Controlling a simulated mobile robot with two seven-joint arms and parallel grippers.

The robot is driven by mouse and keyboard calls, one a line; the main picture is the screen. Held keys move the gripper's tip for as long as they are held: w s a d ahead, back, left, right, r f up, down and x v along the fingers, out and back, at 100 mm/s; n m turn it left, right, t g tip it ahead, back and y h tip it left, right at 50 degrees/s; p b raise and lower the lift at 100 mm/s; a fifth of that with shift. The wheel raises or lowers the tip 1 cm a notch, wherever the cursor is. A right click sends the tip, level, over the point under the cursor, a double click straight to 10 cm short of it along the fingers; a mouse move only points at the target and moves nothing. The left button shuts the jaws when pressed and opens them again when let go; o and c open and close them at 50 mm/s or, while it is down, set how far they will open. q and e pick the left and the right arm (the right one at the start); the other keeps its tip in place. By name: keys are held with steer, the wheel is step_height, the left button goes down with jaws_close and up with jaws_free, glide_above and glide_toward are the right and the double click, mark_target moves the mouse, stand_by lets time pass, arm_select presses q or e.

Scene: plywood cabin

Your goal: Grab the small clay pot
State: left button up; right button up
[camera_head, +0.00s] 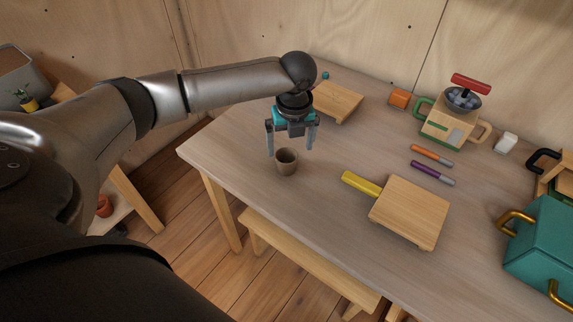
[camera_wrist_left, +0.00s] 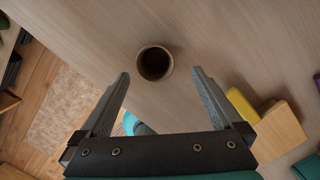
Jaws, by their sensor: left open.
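A small grey-brown clay pot (camera_head: 286,161) stands upright on the table near its left edge. In the left wrist view the pot (camera_wrist_left: 154,64) shows its round open mouth and dark inside. My left gripper (camera_head: 290,152) points down at the pot, its two fingers spread. In the left wrist view the pot is just beyond and between the fingertips (camera_wrist_left: 160,73), with a gap on either side and no visible contact. My right gripper is not in view.
Behind are another wooden board (camera_head: 338,101), an orange block (camera_head: 399,98) and a wooden toy appliance (camera_head: 445,125). A teal case (camera_head: 545,245) stands at right. Table around the pot is clear.

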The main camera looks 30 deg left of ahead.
mark_target(287, 156)
arm_select(q)
steer(key=f+b, duration=0.1)
steer(key=f, duration=0.2)
steer(key=a+f+b, duration=0.1)
steer(key=f, duration=0.2)
steer(key=shift+w+a+f, duration=0.15)
steer(key=shift+a+f, duration=0.05)
steer(key=shift+f, duration=0.1)
steer(key=c, duration=0.6)
steer(key=shift+r, duration=0.1)
steer(key=c, duration=0.9)
